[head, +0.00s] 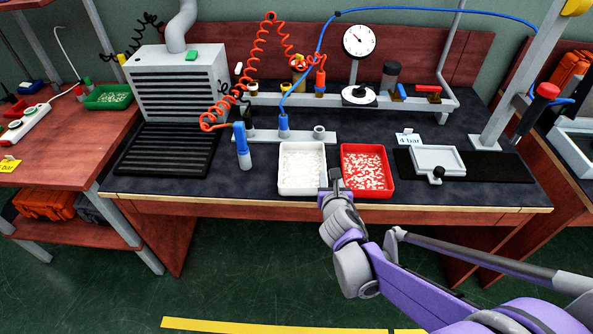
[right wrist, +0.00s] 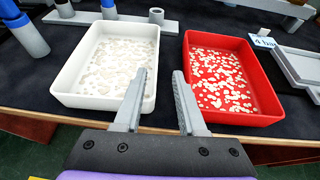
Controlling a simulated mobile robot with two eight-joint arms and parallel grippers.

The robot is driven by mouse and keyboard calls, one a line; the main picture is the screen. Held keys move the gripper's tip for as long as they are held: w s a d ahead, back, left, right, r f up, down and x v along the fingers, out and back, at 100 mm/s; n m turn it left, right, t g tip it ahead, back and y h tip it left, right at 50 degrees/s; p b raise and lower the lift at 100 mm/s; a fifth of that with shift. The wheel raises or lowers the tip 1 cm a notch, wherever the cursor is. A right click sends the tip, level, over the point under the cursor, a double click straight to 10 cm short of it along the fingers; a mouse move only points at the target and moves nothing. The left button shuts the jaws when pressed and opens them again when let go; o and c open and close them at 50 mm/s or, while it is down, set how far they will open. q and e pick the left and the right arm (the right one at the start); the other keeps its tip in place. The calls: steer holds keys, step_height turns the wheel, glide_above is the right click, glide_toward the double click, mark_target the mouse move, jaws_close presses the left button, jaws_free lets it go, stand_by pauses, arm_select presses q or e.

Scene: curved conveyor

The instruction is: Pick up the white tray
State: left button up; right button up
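The white tray (head: 302,187) sits on the dark bench top near its front edge and holds many small pale pieces. It also shows in the right wrist view (right wrist: 62,98), left of the gripper. My right gripper (head: 334,182) is at the front, near the gap between the white tray and the red tray. In the right wrist view its two fingers (right wrist: 159,98) are apart with nothing gripped between them. The left finger overlaps the white tray's right front corner in the picture; I cannot tell whether it touches. My left gripper is not in view.
A red tray (head: 366,190) with pale pieces stands just right of the white tray. A blue-topped cylinder (head: 242,150) stands to the left. A light rectangular fixture (head: 437,152) lies to the right. Bare bench top (head: 230,186) shows left of the white tray.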

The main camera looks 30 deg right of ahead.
steer(key=x, duration=0.2)
steer(key=b+x, duration=0.1)
steer(key=x, duration=0.4)
steer(key=shift+w+a+f+b, duration=0.1)
steer(key=shift+w+a+b, duration=0.05)
steer(key=shift+a+b, duration=0.15)
jaws_close()
stand_by(1.1)
